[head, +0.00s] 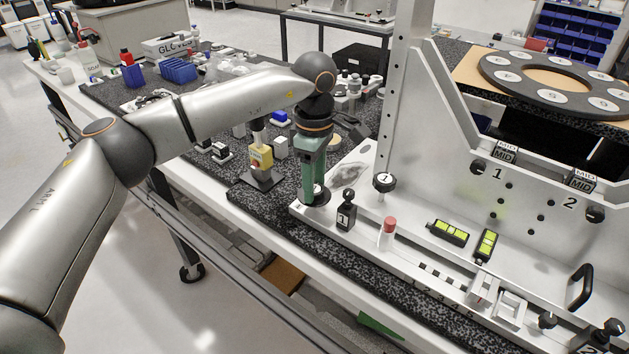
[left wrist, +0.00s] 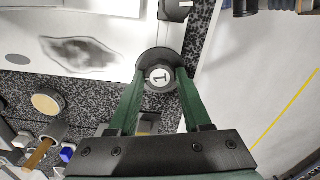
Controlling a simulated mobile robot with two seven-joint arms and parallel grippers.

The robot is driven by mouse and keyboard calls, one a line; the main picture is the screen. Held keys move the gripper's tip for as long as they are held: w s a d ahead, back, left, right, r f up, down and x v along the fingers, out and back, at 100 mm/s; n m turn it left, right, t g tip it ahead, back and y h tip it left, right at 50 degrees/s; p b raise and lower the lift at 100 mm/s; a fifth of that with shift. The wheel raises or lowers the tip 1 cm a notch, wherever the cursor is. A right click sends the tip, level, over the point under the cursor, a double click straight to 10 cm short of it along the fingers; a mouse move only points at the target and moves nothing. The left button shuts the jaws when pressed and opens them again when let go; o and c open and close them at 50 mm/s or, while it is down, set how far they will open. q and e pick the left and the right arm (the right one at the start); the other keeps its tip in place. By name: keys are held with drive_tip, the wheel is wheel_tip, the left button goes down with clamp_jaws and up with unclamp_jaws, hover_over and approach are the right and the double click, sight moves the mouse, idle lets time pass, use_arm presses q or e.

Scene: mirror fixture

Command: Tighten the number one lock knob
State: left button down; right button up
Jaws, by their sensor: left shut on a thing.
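The number one lock knob (left wrist: 161,76) is a round black knob with a white cap marked 1. In the left wrist view it sits between the green fingertips of my left gripper (left wrist: 159,79), one on each side of the cap. In the head view my left gripper (head: 316,186) points straight down, shut on this knob at the near left corner of the white fixture base (head: 365,235). The fingers partly hide the knob there. My right gripper is in neither view.
A black block marked 1 (head: 346,214) stands close right of the gripper. Another black knob (head: 384,182), a red-capped post (head: 388,232) and green-yellow levels (head: 449,232) stand farther right. A yellow device (head: 261,158) is to the left.

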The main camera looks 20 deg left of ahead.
use_arm(q)
drive_tip(key=shift+r+m, duration=0.1)
drive_tip(key=shift+m, duration=1)
drive_tip(key=shift+c, duration=1.7)
unclamp_jaws()
wheel_tip(320, 180, up, 12)
drive_tip(key=shift+r, duration=0.2)
